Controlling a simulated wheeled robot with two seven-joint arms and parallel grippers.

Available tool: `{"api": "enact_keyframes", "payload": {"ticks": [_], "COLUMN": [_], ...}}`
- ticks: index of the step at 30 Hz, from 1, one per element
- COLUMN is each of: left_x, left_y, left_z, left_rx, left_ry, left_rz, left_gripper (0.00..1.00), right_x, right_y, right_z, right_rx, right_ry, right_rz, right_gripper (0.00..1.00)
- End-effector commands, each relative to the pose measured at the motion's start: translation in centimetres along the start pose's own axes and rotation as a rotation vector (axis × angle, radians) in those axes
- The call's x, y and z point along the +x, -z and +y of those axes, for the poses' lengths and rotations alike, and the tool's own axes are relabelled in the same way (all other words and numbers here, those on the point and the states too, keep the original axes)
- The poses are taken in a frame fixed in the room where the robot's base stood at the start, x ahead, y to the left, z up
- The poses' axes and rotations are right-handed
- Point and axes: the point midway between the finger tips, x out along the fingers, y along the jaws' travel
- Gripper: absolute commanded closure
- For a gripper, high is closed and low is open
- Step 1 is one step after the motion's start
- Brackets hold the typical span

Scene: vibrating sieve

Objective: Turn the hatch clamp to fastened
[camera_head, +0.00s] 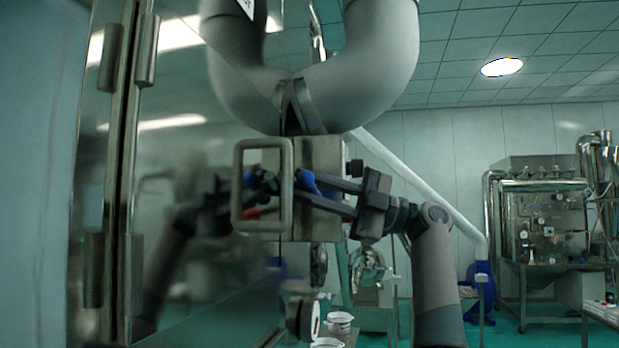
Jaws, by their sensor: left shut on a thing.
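My left gripper (318,190) reaches leftward from the arm at right of centre. Its dark fingers lie at the hatch's edge, just right of a metal loop handle (236,205). They are shut on the hatch clamp, whose blue part (308,182) shows at the fingertips. The handle, the fingers and the metal block behind them hide much of the clamp, and I cannot tell its exact angle. A blurred mirror image of the gripper and arm shows in the shiny panel at left. My right gripper is not in view.
The shiny steel panel (185,270) with hinges fills the left. A large grey curved pipe (375,60) hangs just above the gripper. White bowls (339,318) stand low in the middle. Steel machinery (545,230) stands far right, with open green floor before it.

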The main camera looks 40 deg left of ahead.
Motion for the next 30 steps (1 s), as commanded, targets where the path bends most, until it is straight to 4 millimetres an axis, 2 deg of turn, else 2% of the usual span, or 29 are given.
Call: {"api": "enact_keyframes", "payload": {"ticks": [1,13,30], "left_x": [0.2,0.1,0.1], "left_y": [0.1,0.1,0.1], "left_z": [0.8,0.4,0.1], "left_rx": [-0.041,-0.285,-0.349], "left_ry": [0.004,0.105,0.133], "left_rz": [0.006,0.056,0.072], "left_gripper": [1.00,1.00,1.00], "right_x": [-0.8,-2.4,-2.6], "right_y": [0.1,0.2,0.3], "right_z": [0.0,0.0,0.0], "right_rx": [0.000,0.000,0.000], "right_ry": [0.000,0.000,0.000], "right_rz": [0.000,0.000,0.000], "right_gripper": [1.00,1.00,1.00]}}
